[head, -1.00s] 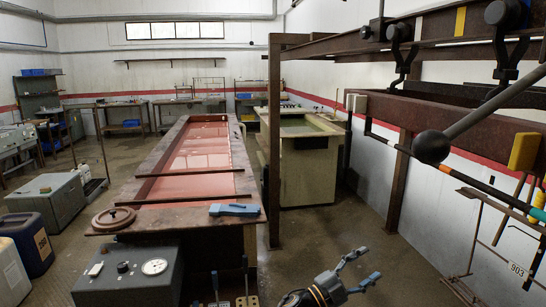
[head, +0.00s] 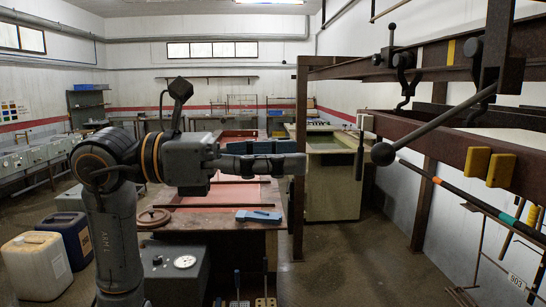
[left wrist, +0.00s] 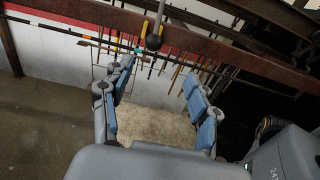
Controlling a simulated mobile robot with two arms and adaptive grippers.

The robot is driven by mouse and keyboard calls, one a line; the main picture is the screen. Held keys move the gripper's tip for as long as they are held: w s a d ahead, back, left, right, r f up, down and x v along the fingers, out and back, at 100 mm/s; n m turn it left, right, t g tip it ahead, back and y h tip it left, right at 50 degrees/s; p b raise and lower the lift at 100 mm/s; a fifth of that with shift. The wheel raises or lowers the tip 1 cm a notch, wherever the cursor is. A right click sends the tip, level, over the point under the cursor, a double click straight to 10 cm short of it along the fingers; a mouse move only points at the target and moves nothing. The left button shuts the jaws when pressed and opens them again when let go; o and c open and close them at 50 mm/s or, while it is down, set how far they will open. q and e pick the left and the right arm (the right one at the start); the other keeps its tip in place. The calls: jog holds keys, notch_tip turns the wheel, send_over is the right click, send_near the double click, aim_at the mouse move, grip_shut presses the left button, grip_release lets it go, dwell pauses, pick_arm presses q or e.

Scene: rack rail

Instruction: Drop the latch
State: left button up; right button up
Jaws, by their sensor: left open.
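A lever (head: 440,122) with a black ball knob (head: 383,153) slants down to the left in front of the brown rail at the right of the head view. It looks like the latch handle; its pivot end lies behind a brown upright. My left gripper (head: 297,163) is raised and points right, left of the knob and apart from it. In the left wrist view its two blue-padded fingers (left wrist: 158,76) are spread and empty. The knob (left wrist: 154,41) shows beyond the fingertips there. My right gripper is in neither view.
A brown rail (head: 445,148) carries two yellow blocks (head: 501,170). Black hooked fittings (head: 405,75) hang above it. A brown post (head: 299,200) stands near my gripper. A blue tool (head: 258,216) lies on the tank's near ledge. Bare floor (head: 350,265) lies right of the post.

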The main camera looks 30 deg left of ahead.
aim_at(371, 154)
pick_arm(q)
jog(key=p+x, duration=0.1)
jog(key=x, duration=0.3)
jog(key=p+x, duration=0.1)
jog(key=x, duration=0.3)
jog(key=w+p+x, duration=0.1)
jog(key=p+x, duration=0.1)
jog(key=x, duration=0.2)
jog(key=shift+w+f, duration=0.1)
jog(key=shift+w+d, duration=0.45)
jog(key=shift+d, duration=0.05)
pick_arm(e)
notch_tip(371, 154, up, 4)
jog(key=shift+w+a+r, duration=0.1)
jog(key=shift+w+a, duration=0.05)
pick_arm(q)
jog(key=c, duration=1)
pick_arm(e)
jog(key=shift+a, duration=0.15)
